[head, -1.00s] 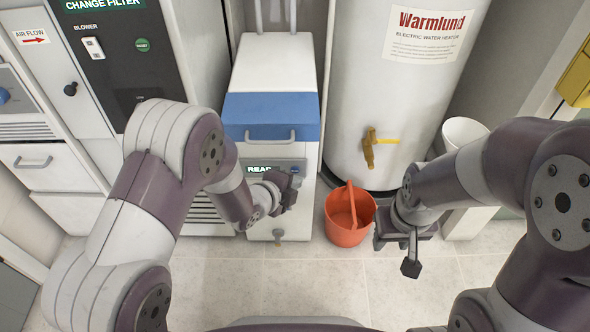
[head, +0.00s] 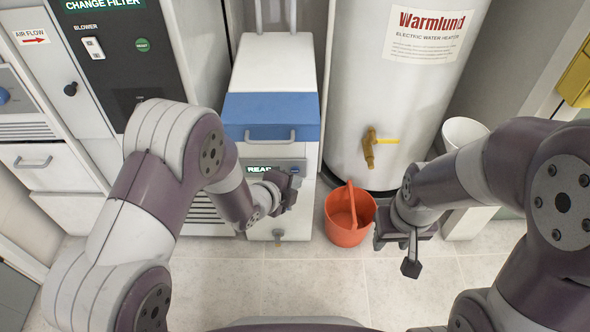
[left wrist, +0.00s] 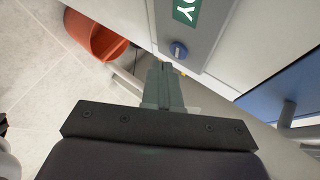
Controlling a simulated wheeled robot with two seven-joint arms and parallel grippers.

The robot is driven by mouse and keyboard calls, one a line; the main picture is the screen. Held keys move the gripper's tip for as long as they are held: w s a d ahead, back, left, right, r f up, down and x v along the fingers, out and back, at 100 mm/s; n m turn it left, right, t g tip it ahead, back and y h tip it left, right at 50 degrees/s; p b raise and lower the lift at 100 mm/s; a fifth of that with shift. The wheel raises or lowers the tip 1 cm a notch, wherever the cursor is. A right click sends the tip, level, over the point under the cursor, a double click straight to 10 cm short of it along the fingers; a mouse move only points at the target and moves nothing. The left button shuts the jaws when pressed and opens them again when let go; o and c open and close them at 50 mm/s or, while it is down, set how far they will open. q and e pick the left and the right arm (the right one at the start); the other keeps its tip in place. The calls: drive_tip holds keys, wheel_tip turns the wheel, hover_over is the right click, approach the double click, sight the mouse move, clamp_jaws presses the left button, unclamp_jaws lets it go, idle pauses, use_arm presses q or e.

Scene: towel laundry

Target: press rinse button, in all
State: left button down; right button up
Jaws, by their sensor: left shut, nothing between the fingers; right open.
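The washing unit (head: 272,78) with a white body and blue front band stands in the middle of the head view. Its grey panel carries a lit green READY display (head: 259,169), which also shows in the left wrist view (left wrist: 186,10). My left gripper (head: 293,188) is shut and empty in front of the panel. In the left wrist view its fingertips (left wrist: 165,72) point just short of the button; contact cannot be told. My right gripper (head: 398,252) is open and empty.
An orange bucket (head: 349,228) stands on the floor between my grippers. A white water heater (head: 400,110) with a brass tap (head: 369,150) is behind it. A blower cabinet (head: 120,62) stands left. The tiled floor in front is clear.

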use_arm(q)
drive_tip(key=shift+w, duration=0.15)
drive_tip(key=shift+w, duration=0.25)
drive_tip(key=shift+w, duration=0.4)
idle(0.8)
drive_tip(key=shift+s, duration=0.8)
drive_tip(key=shift+s, duration=0.1)
drive_tip(key=s, duration=0.5)
drive_tip(key=shift+p, duration=0.3)
drive_tip(key=shift+w, duration=0.1)
idle(0.4)
